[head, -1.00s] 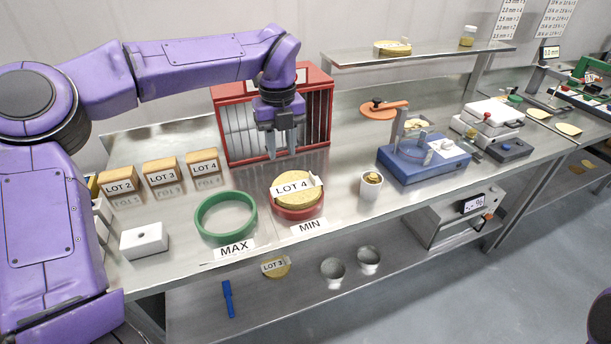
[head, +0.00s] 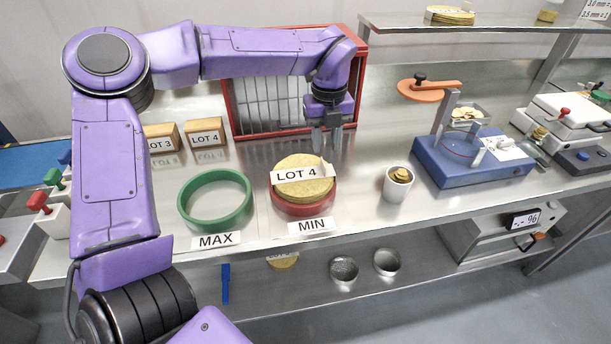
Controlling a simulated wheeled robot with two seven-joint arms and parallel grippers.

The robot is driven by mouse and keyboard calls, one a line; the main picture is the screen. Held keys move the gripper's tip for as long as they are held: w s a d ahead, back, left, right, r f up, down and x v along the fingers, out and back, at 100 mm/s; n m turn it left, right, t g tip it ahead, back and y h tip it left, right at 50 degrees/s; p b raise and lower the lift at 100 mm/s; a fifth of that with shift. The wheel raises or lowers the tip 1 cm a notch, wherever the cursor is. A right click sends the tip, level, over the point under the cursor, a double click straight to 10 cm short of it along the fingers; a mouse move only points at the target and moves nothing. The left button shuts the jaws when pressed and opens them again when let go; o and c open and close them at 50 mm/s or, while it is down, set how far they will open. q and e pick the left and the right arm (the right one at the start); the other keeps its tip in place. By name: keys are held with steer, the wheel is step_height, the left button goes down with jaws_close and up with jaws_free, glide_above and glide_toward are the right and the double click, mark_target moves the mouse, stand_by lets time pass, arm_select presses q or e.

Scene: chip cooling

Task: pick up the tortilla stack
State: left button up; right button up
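A round yellow tortilla stack (head: 303,188) with a "LOT 4" label sits in a red ring (head: 302,209) behind the "MIN" sign. A pale tab stands up at its right side. My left gripper (head: 327,143) points down above the bench, behind and slightly right of the stack. Its two fingers are apart with nothing between them, and it does not touch the stack. My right gripper is not in view.
An empty green ring (head: 247,210) lies left of the stack. A white cup (head: 397,184) and a blue device (head: 470,160) stand to the right. A red-framed rack (head: 243,122) is behind my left gripper. Another round stack (head: 452,15) is on the upper shelf.

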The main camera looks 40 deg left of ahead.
mark_target(323, 162)
arm_select(q)
steer(key=f+p, duration=0.1)
steer(key=f, duration=0.2)
steer(key=f+p, duration=0.1)
steer(key=f, duration=0.1)
steer(key=shift+a+f, duration=0.2)
steer(key=shift+f, duration=0.2)
steer(key=shift+w+f, duration=0.1)
steer(key=shift+f, duration=0.1)
jaws_close()
steer(key=shift+r, duration=0.1)
stand_by(0.6)
